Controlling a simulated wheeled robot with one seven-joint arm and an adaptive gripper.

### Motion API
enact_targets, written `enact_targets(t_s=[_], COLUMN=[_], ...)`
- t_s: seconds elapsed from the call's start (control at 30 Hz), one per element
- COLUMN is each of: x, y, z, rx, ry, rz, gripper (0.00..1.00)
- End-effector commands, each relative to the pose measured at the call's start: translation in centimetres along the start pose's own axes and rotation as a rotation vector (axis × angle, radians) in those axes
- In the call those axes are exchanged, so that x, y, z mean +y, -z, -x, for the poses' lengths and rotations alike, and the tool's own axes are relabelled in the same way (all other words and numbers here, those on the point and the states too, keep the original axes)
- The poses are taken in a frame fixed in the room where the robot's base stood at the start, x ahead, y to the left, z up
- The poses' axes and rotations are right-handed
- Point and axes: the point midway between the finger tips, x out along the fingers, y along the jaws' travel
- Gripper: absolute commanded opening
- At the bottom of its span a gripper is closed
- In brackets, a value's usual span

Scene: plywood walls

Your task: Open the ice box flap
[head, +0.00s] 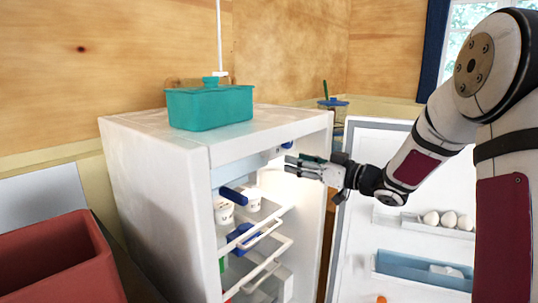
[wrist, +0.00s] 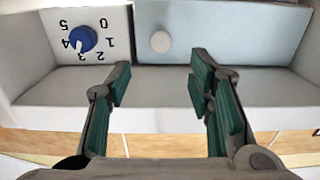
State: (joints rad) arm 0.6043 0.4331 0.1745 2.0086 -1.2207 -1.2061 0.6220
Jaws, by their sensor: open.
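The ice box flap is the pale blue-grey panel (wrist: 230,32) at the top of the wrist view, with a round white knob (wrist: 160,42) near its left edge. In the head view the flap (head: 238,170) is high inside the open fridge (head: 160,185) and looks shut. My gripper (head: 302,166) is at the fridge's upper opening, level with the flap. Its fingers are spread and empty, and in the wrist view my gripper (wrist: 156,82) has the knob just beyond and between its fingertips, apart from them.
A blue numbered dial (wrist: 82,39) sits left of the knob in the wrist view. The fridge door (head: 385,160) stands open at right, with eggs (head: 440,219) on its shelf. A teal container (head: 210,107) stands on top. Wire shelves (head: 265,240) and items are below.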

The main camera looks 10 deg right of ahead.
Motion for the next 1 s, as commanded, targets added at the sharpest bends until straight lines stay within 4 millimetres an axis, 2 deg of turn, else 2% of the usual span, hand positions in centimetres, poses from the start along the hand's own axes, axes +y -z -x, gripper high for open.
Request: enact_targets(t_s=[0.03, 0.3, 0.5, 0.7, 1.0], x=[-0.1, -0.1, 0.0, 0.0, 0.0], y=[-0.1, -0.1, -0.1, -0.1, 0.0], z=[-1.1, -6.5, -9.4, -10.7, -10.9], rx=[0.001, 0.001, 0.0, 0.0, 0.0], ry=[0.004, 0.003, 0.0, -0.001, -0.002], rz=[-0.001, 0.0, 0.0, -0.001, 0.0], gripper=[0.48, 0.48, 0.48, 0.48, 0.48])
